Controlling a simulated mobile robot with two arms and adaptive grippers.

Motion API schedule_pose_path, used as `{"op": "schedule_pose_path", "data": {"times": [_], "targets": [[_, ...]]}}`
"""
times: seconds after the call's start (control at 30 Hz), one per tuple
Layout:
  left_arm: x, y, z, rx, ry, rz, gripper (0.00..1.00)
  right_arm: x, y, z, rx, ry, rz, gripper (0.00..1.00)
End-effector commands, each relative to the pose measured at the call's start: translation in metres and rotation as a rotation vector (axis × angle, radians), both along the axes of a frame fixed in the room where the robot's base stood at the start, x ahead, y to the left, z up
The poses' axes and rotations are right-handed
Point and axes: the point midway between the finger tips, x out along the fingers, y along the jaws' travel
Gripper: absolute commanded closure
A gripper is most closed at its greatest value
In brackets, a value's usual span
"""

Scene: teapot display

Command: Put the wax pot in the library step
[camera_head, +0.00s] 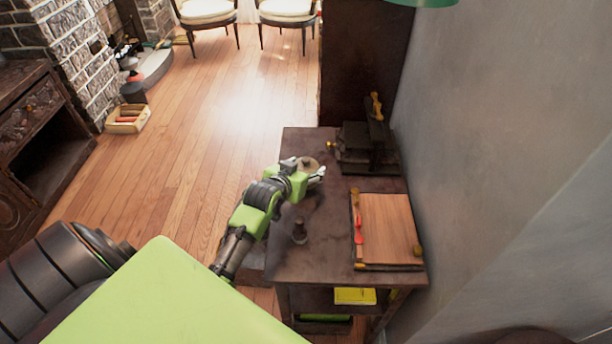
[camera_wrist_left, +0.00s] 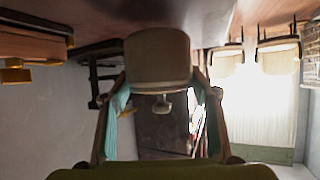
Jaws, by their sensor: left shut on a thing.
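The wax pot (camera_head: 309,163) appears as a small round tan pot at my left gripper (camera_head: 308,177), over the left part of the dark wooden stand's top (camera_head: 325,235). In the left wrist view, which is upside down, the pot (camera_wrist_left: 157,57) has a small knob. My left gripper's fingers (camera_wrist_left: 160,110) lie on both sides of it, shut on it. I cannot tell whether the pot's base touches the wood. No piece is clearly recognisable as the library step; the stand with a lower shelf may be it. My right gripper is not in view.
A yellow book (camera_head: 355,296) lies on the lower shelf. A grey wall (camera_head: 480,150) bounds the right; wooden floor (camera_head: 215,120) is open to the left.

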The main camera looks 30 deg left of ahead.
Motion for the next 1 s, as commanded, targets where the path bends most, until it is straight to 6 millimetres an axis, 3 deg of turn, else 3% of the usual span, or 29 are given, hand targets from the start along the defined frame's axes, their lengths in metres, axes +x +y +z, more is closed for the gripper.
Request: {"op": "schedule_pose_path", "data": {"times": [0.3, 0.7, 0.73, 0.77, 1.0], "targets": [[0.006, 0.001, -0.032, 0.000, -0.003, 0.000, 0.80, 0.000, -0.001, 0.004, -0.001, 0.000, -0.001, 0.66], [0.006, 0.001, -0.038, 0.001, -0.005, 0.000, 0.80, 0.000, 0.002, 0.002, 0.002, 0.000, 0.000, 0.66], [0.005, 0.001, -0.039, -0.001, 0.000, 0.000, 0.37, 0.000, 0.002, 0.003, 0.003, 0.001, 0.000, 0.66], [0.005, 0.001, -0.039, -0.001, 0.000, 0.000, 0.29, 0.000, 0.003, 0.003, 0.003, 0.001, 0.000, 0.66], [0.005, 0.001, -0.039, -0.001, 0.000, 0.000, 0.28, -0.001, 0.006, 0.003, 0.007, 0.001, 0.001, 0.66]]}}
